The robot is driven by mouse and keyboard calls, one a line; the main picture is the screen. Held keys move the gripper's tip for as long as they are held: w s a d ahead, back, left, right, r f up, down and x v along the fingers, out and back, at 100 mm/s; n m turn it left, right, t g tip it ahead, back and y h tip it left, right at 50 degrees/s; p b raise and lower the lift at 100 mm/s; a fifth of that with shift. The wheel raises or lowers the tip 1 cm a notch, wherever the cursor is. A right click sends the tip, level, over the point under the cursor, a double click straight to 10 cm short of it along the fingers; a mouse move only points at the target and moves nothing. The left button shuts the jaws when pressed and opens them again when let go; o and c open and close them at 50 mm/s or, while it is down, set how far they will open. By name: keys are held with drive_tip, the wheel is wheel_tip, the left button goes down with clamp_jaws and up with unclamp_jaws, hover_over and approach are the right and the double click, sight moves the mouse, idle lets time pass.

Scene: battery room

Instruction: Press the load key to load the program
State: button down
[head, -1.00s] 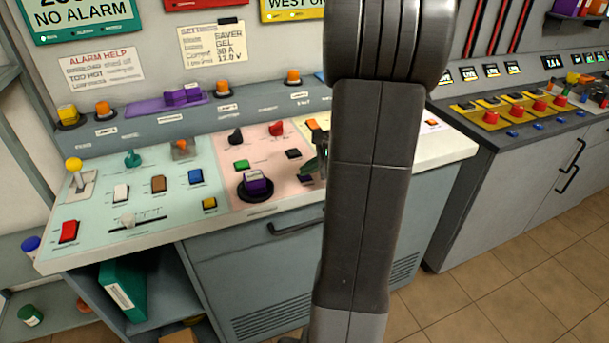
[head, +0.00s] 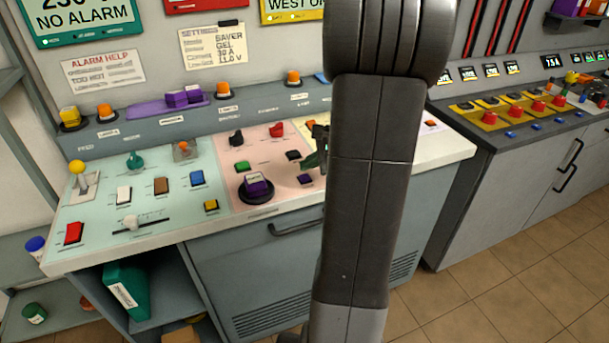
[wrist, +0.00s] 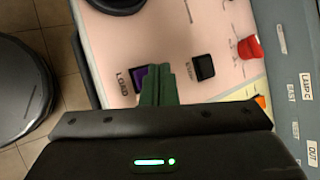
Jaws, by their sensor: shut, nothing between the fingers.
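The load key is a small purple key in a dark frame, beside the printed word LOAD. In the wrist view the load key (wrist: 138,77) is partly covered by my gripper (wrist: 156,72), whose green fingers are shut and empty. The fingertips overlap the key's right side; I cannot tell whether they touch it. In the head view the load key (head: 306,179) shows on the pink panel just below my gripper (head: 312,165). My dark arm hides the panel to the right of it.
A black key (wrist: 203,67) sits right of the load key in the wrist view, with a red knob (wrist: 249,47) beyond. A large purple button (head: 257,184) stands left of the load key in the head view. A drawer handle (head: 297,228) projects below the panel edge.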

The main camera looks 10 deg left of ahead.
sight(310, 178)
drive_tip(key=shift+r+p, duration=1.75)
drive_tip(key=shift+r, duration=0.6)
drive_tip(key=shift+d, duration=0.1)
